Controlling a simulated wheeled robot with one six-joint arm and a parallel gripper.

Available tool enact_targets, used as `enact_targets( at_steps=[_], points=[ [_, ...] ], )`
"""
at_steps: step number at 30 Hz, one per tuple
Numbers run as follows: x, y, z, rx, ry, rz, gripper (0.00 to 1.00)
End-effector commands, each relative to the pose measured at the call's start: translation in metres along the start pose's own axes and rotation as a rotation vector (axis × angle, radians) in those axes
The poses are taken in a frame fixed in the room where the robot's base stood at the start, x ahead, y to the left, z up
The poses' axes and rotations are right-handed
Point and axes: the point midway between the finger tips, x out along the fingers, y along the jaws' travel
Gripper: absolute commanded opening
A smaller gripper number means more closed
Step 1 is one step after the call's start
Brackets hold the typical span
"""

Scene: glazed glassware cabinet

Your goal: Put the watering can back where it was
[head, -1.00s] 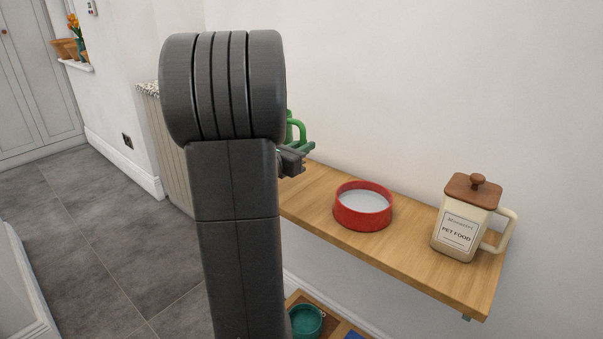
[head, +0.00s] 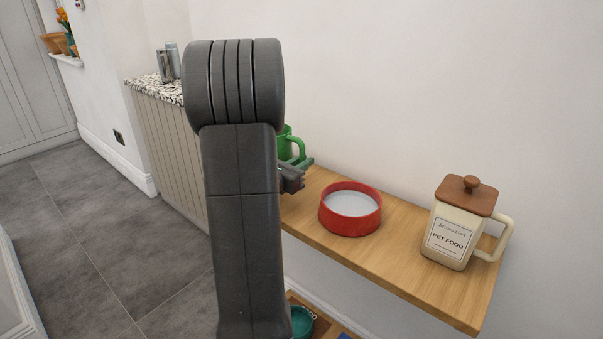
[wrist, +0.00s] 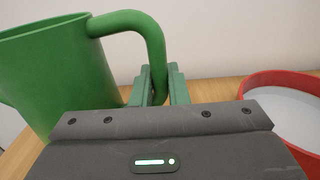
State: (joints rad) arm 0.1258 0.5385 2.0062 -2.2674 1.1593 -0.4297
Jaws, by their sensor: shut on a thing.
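The green watering can (wrist: 55,70) fills the left of the wrist view, upright with its handle (wrist: 135,20) towards my gripper. My gripper (wrist: 162,85) is shut on the handle, with one green finger on each side of its lower end. In the head view, part of the watering can (head: 284,142) shows behind my arm, at the left end of the wooden shelf (head: 400,265). My gripper (head: 300,172) is partly hidden there too. My arm hides most of the can, and I cannot tell whether its base touches the shelf.
A red bowl (head: 350,222) with a pale inside stands on the shelf just right of my gripper. A cream pet food jar (head: 455,235) with a brown lid stands at the right end. A teal bowl (head: 302,322) is below. A speckled counter (head: 150,90) is behind my arm.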

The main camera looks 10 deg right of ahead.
Motion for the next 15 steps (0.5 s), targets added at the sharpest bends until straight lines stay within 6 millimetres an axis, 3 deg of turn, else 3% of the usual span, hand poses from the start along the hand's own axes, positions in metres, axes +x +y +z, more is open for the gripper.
enact_targets(
  at_steps=[6,15],
  points=[
    [0.0,0.0,-0.026,0.001,-0.002,-0.001,0.0],
    [0.0,0.0,-0.027,0.003,-0.004,-0.001,0.0]
  ],
)
